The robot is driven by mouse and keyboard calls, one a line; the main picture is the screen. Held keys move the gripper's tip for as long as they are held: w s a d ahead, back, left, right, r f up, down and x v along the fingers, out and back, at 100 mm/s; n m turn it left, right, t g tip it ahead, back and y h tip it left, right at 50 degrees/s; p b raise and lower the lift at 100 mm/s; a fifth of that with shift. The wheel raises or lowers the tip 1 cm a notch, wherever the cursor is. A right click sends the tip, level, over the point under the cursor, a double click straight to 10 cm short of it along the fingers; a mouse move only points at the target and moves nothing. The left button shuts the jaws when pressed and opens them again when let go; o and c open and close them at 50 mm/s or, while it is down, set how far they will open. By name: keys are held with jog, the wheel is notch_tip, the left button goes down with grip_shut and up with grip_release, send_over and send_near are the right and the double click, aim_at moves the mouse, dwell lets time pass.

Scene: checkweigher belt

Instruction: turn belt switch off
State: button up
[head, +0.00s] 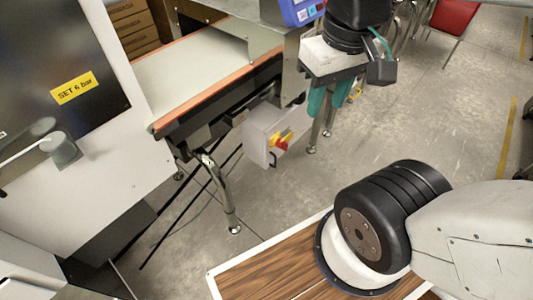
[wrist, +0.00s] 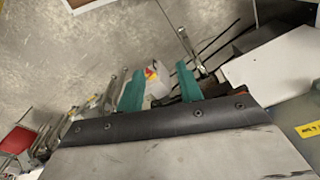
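The belt switch (head: 281,140) is a red and yellow rotary knob on the face of a light grey box (head: 258,136) under the belt's side. It also shows in the wrist view (wrist: 150,73), between my fingers but farther off. Which way its handle points is too small to tell. My gripper (head: 323,98) hangs to the right of the box and higher in the head view, with teal fingers pointing down. In the wrist view the two teal fingers (wrist: 160,68) stand wide apart with nothing held. The gripper does not touch the switch.
The checkweigher belt (head: 195,72) with orange edges runs above the box, with a blue display unit (head: 298,12) over it. A metal leg (head: 222,195) stands below left. A white cabinet (head: 120,120) is at left, a wooden tabletop (head: 265,275) in front.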

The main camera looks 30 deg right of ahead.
jog(key=w+d+f+m+g+y, duration=0.4)
jog(key=w+f+m+g+y, duration=0.2)
jog(key=w+f, duration=0.5)
jog(key=m+t, duration=2.2)
jog(key=m, duration=0.4)
send_near(286, 140)
jog(key=s+a, duration=0.2)
jog(key=x, duration=0.7)
jog(key=shift+r+n, duration=0.15)
jog(key=shift+n, duration=0.15)
jog(key=shift+d, duration=0.1)
jog(key=shift+c, duration=0.3)
